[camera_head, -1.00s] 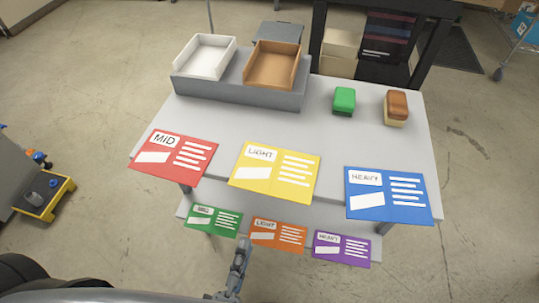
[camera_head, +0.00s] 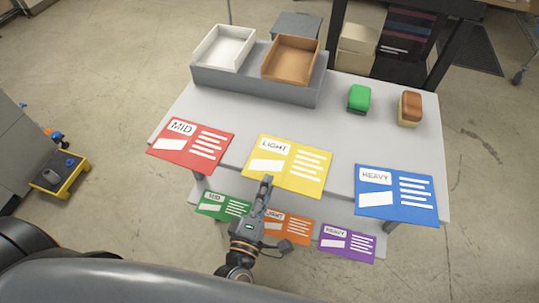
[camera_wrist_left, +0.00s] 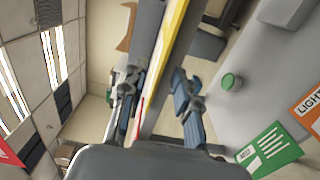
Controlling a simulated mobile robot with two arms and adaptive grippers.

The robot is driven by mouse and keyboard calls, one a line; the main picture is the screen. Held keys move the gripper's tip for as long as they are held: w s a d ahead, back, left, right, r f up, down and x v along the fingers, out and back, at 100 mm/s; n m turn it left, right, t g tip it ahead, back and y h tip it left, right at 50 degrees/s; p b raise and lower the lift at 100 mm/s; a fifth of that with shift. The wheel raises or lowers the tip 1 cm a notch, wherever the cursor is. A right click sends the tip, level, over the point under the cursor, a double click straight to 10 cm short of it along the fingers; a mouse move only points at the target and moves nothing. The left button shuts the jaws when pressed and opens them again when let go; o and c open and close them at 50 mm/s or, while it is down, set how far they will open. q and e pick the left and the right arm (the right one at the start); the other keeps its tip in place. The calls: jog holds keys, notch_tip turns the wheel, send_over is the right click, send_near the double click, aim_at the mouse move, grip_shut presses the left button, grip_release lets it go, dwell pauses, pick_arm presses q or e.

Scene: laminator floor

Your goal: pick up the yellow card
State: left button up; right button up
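The yellow card (camera_head: 287,167), labelled LIGHT, lies at the front edge of the grey table, between the red and blue cards, its near edge overhanging. My left gripper (camera_head: 276,213) is just in front of that edge, its two fingers spread wide and empty. In the left wrist view the yellow card (camera_wrist_left: 175,32) shows nearly edge-on, and the tabletop edge runs between the open fingers (camera_wrist_left: 160,98). I cannot tell whether a finger touches the card. My right gripper is not in view.
The red card (camera_head: 190,146) and blue card (camera_head: 396,194) flank it. Green (camera_head: 222,205), orange (camera_head: 290,229) and purple (camera_head: 347,243) cards lie on the lower shelf; my gripper partly covers the orange one. White (camera_head: 224,47) and brown (camera_head: 291,60) trays stand at the back. The table's middle is clear.

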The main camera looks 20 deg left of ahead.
pick_arm(q)
jog(key=shift+w, duration=0.3)
grip_shut()
jog(key=shift+r, duration=0.1)
